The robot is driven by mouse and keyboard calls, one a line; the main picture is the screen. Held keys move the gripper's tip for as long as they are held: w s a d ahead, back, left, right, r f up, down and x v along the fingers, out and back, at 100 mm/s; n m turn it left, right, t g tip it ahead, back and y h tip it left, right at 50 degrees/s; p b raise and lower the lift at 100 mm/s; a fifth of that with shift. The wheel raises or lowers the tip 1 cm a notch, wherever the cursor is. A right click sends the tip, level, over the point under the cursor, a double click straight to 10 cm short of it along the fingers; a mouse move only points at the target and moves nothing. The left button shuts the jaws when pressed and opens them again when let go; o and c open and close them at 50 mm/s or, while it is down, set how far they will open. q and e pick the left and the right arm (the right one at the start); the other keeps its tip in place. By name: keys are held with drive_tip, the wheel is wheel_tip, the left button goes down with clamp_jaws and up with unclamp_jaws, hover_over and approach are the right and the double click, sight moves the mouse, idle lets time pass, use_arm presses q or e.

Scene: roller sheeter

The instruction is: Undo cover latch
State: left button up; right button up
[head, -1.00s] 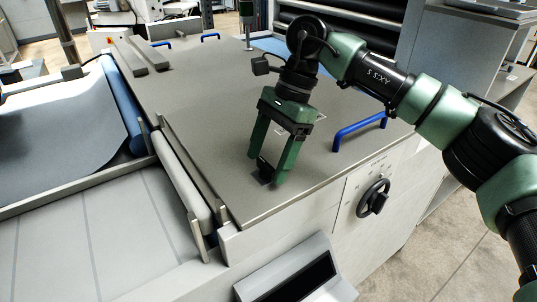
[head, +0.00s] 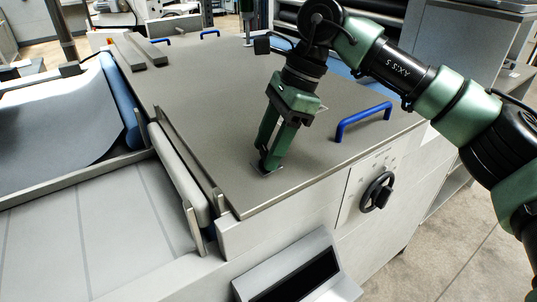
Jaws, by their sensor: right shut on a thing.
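The flat grey cover (head: 200,90) lies closed on top of the machine. My right gripper (head: 267,165) points down at the cover near its front right part. Its fingers are close together and shut on the small dark cover latch (head: 262,166), which is mostly hidden by the fingertips. A light plate (head: 270,173) shows at the foot of the latch. My left gripper is not in view.
A blue handle (head: 363,122) stands up from the cover just right of my right gripper. Two more blue handles are at the far edge. A white roller (head: 180,175) runs along the cover's left edge.

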drive_tip(key=m+t+b, duration=0.1)
drive_tip(key=m+b, duration=0.2)
drive_tip(key=m+t+b, duration=0.2)
drive_tip(key=m+b, duration=0.1)
drive_tip(key=m, duration=0.1)
drive_tip(key=shift+s+f+b, duration=0.2)
drive_tip(key=shift+b, duration=0.2)
drive_tip(key=m+t+b, duration=0.1)
drive_tip(key=m+b, duration=0.1)
drive_tip(key=m, duration=0.2)
drive_tip(key=shift+s+h+b, duration=0.1)
drive_tip(key=shift+h+b, duration=0.25)
drive_tip(key=shift+h, duration=0.05)
drive_tip(key=shift+a+r+m+t+h+b, duration=0.1)
drive_tip(key=shift+m+t+h+b, duration=0.3)
drive_tip(key=shift+m, duration=0.45)
drive_tip(key=shift+r+m+t+h+b, duration=0.1)
drive_tip(key=shift+m+t+b, duration=0.1)
drive_tip(key=shift+m+b, duration=0.5)
drive_tip(key=shift+m, duration=0.35)
drive_tip(key=o, duration=1.4)
drive_tip(key=shift+v, duration=3.9)
